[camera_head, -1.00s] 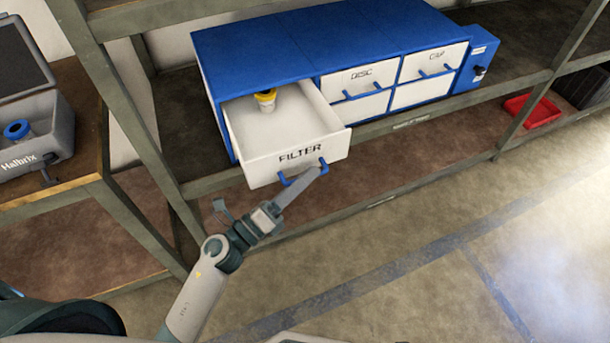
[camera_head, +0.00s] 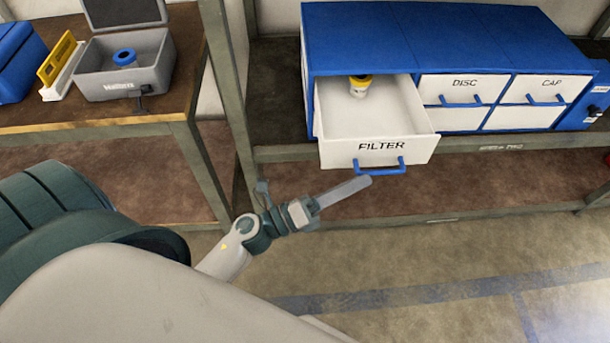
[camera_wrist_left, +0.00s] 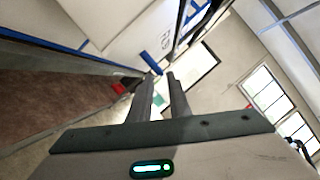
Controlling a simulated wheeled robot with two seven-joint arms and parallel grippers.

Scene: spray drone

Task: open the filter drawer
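The white filter drawer (camera_head: 377,150), labelled FILTER, stands pulled out of the blue cabinet (camera_head: 450,38). Its blue handle (camera_head: 379,167) is on the front face. Inside, at the back, stands a white filter with a yellow top (camera_head: 360,86). My left gripper (camera_head: 366,181) is just below and left of the handle in the head view. In the left wrist view its two fingers (camera_wrist_left: 161,78) are apart with an empty gap, and the blue handle (camera_wrist_left: 151,63) lies just beyond the tips. My right gripper is not in view.
Shut drawers labelled DISC (camera_head: 463,90) and CAP (camera_head: 545,88) are to the right. A shelf post (camera_head: 232,90) stands left of the cabinet. A wooden table (camera_head: 90,118) at the left bears an open grey case (camera_head: 124,80). The floor in front is clear.

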